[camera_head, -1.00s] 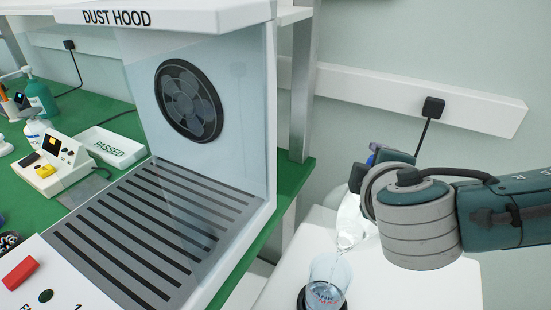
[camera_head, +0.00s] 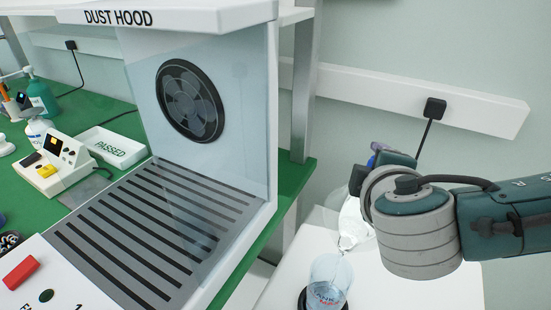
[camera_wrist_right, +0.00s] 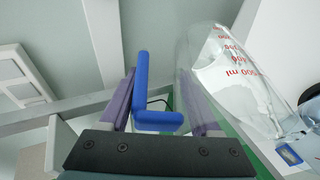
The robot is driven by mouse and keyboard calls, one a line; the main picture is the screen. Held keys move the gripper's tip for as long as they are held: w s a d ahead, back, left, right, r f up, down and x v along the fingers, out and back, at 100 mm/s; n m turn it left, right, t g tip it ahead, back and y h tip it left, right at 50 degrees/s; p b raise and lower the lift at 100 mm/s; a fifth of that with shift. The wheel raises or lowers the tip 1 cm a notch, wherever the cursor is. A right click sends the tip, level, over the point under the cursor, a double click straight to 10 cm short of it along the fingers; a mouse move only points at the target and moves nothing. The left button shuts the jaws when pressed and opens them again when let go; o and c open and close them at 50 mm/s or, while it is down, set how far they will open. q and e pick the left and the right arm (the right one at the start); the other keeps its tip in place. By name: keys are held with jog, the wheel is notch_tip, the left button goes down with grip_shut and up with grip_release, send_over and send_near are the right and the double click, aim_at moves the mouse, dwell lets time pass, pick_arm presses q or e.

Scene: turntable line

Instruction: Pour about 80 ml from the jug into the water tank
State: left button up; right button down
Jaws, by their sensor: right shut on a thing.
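The clear jug (camera_head: 354,222) is held tilted, its spout low and to the left, over the water tank. The right wrist view shows its red volume marks, the water inside (camera_wrist_right: 228,72) and its blue handle (camera_wrist_right: 156,92). My right gripper (camera_wrist_right: 155,108) is shut on that handle with purple fingers; in the head view my wrist mostly hides it. The water tank (camera_head: 329,272) is a clear cup with lettering, holding some water, on a dark round base. A thin clear streak shows between spout and tank. My left gripper is not in view.
The dust hood (camera_head: 268,150) with its slotted grey floor stands left of the tank. The white surface (camera_head: 405,287) right of the tank is bare. A white tray marked PASSED (camera_head: 112,148) and a small device (camera_head: 55,165) sit on the green bench.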

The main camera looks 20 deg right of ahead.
jog(key=shift+s+a+r+t, duration=0.1)
jog(key=shift+a+r+t, duration=0.1)
jog(key=shift+r+t, duration=0.1)
dwell(0.7)
jog(key=shift+s+a+r+h, duration=0.15)
jog(key=shift+h, duration=0.15)
dwell(0.4)
jog(key=d+f+g+y, duration=0.1)
jog(key=w+d+f+g+y+p, duration=0.1)
jog(key=f, duration=0.1)
jog(key=shift+w+d+f+m+y, duration=0.1)
jog(key=shift+w+d+m+y, duration=0.1)
jog(key=shift+m+y, duration=0.15)
jog(key=shift+w+d+f+g+y, duration=0.15)
jog(key=shift+f+g+y, duration=0.3)
jog(key=shift+f, duration=0.55)
jog(key=shift+w+d+f, duration=0.1)
dwell(0.7)
